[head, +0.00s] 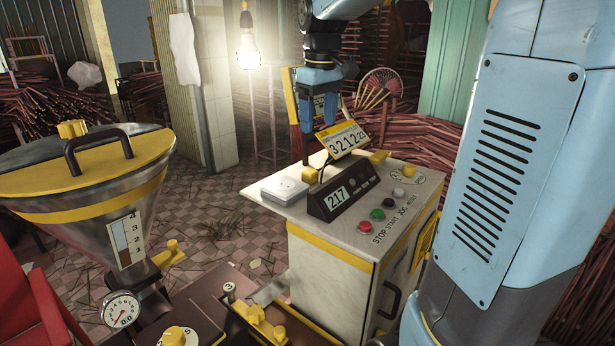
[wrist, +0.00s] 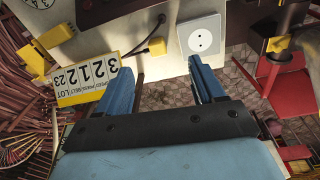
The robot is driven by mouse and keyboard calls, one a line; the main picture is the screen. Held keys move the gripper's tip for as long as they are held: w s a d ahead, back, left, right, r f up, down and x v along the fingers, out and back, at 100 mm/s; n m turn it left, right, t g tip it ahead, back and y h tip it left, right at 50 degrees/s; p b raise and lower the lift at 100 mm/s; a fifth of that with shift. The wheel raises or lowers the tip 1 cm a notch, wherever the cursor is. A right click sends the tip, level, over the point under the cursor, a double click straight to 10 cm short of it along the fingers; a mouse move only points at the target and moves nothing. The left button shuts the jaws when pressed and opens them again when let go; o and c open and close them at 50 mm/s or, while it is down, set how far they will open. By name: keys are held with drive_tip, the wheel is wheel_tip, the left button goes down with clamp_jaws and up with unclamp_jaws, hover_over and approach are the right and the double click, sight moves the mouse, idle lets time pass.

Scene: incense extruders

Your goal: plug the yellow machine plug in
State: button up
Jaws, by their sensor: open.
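The yellow plug (wrist: 157,46) lies on the white cabinet top, with a black cable running from it. In the head view a small yellow piece, likely this plug (head: 311,174), shows behind the dark 217 display box. The white socket (wrist: 200,38) with two holes is beside the plug, apart from it. The socket box also shows at the cabinet's left end in the head view (head: 284,189). My gripper (wrist: 166,88) is open, with nothing between its blue fingers. In the head view my gripper (head: 319,128) hangs above and behind the cabinet top.
The number sign (head: 342,140) stands close to my gripper, behind the display box (head: 335,197). Coloured buttons (head: 377,214) sit on the cabinet (head: 330,262) front right. A steel hopper (head: 90,200) stands at left. A lit bulb (head: 248,50) hangs behind. Incense bundles fill the background.

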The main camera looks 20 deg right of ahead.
drive_tip(key=shift+n+g, duration=0.5)
drive_tip(key=shift+n, duration=0.1)
drive_tip(key=w, duration=0.4)
drive_tip(key=shift+w+f, duration=0.3)
hover_over(311, 171)
drive_tip(key=shift+d+f, duration=0.15)
drive_tip(key=shift+f, duration=4.2)
drive_tip(key=shift+f, duration=2.6)
